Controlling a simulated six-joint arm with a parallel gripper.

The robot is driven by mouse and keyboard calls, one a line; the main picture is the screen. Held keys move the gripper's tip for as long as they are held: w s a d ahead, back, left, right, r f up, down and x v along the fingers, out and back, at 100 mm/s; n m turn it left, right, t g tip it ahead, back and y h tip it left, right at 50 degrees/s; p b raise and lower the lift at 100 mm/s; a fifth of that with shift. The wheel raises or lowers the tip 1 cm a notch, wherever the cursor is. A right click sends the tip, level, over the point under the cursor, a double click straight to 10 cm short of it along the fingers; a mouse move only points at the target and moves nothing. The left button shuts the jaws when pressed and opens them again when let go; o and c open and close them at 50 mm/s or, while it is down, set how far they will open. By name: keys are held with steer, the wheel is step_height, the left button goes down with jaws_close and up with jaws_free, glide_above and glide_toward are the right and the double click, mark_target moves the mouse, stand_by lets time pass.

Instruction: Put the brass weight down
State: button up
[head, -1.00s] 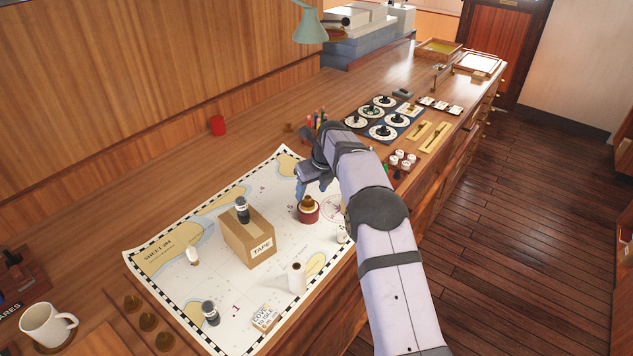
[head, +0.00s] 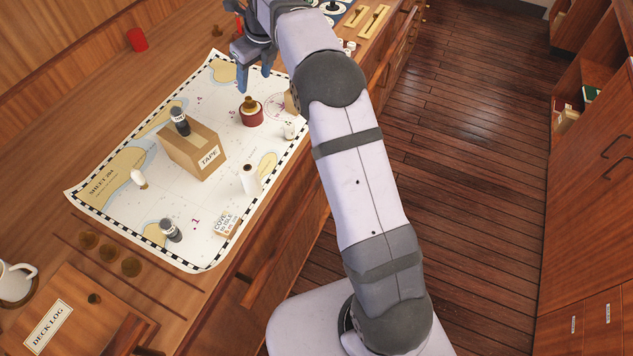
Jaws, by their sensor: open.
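The brass weight (head: 249,103) stands upright on a round red base (head: 251,118) on the chart (head: 207,103). My gripper (head: 253,78) is open and empty, with its fingers pointing down. In the picture its fingertips are just above and behind the weight, and a gap shows between them and it.
A mug (head: 16,281) is at the left.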

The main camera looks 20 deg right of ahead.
steer(key=s+d+f+n+g, duration=0.1)
steer(key=s+f+n, duration=0.2)
steer(key=s+n, duration=0.7)
steer(key=s+d+f+n+g+h, duration=0.1)
steer(key=s+d+f+n, duration=0.1)
steer(key=s+n, duration=0.8)
steer(key=s+d+f+n+g, duration=0.1)
steer(key=s+f+n, duration=0.3)
steer(key=s+n, duration=0.6)
steer(key=s+g, duration=0.1)
steer(key=s, duration=1)
steer(key=shift+d+n+h, duration=0.25)
steer(key=shift+n+h, duration=0.05)
